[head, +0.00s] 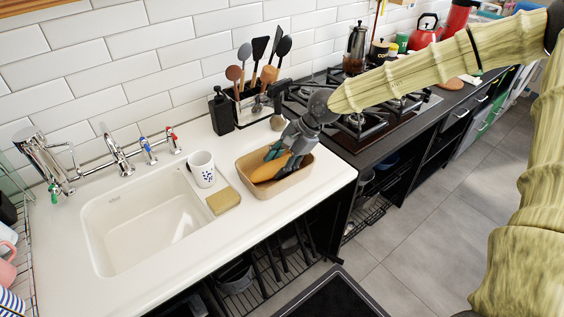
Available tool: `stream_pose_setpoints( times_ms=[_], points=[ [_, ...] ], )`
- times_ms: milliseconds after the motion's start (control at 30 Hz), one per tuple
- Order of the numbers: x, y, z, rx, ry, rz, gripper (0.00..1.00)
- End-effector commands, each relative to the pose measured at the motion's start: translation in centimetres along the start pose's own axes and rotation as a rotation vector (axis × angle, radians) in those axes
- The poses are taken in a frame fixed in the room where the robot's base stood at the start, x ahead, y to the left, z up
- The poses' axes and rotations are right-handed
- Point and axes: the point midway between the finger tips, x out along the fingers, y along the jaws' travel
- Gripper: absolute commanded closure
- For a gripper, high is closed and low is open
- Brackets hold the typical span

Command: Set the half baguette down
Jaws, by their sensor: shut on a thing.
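The half baguette (271,168) is orange-brown and lies low inside a tan rectangular basket (300,177) on the white counter, right of the sink. My gripper (277,155) reaches down into the basket from the upper right and is shut on the half baguette. The fingers cover part of the bread's upper right end. I cannot tell whether the bread touches the basket's bottom.
A yellow sponge (223,201) and a white patterned mug (201,168) stand left of the basket, beside the sink (140,225). A black soap bottle (221,112) and a utensil holder (247,105) stand behind. The gas hob (362,122) is to the right.

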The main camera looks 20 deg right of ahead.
Motion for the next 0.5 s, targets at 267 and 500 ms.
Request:
stream_pose_setpoints(
  times_ms=[267,500],
  points=[
    [0.2,-0.1,0.4,-0.002,0.004,0.002,0.45],
    [-0.1,-0.3,1.0,-0.004,0.010,0.003,0.45]
  ],
)
